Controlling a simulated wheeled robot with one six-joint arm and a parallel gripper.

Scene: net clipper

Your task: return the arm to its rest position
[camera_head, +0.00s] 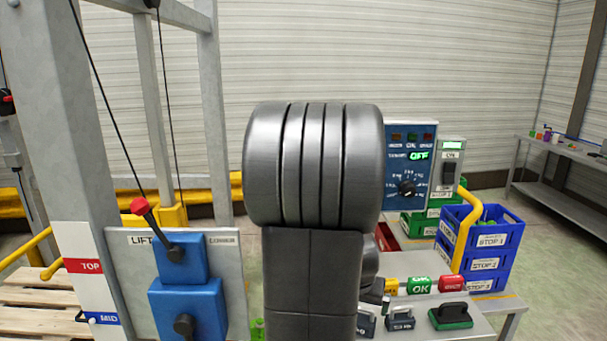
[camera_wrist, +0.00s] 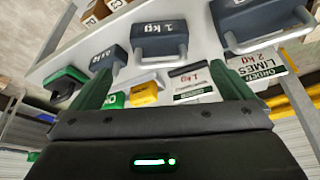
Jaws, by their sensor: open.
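My arm (camera_head: 312,165) stands upright and folded in the middle of the head view and hides part of the bench behind it. My gripper (camera_wrist: 165,82) shows in the wrist view with its two dark green fingers spread wide. It is open, and I see nothing held between the fingers. The fingers point towards the bench top (camera_wrist: 75,55). In the head view my gripper is mostly hidden behind my arm.
Weights (camera_wrist: 160,40), an order card (camera_wrist: 257,66) and a yellow block (camera_wrist: 144,93) lie on the bench. Blue crates (camera_head: 485,240) stand at its right end. A control box (camera_head: 411,165) stands behind. A lift-lever panel (camera_head: 225,275) is at left.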

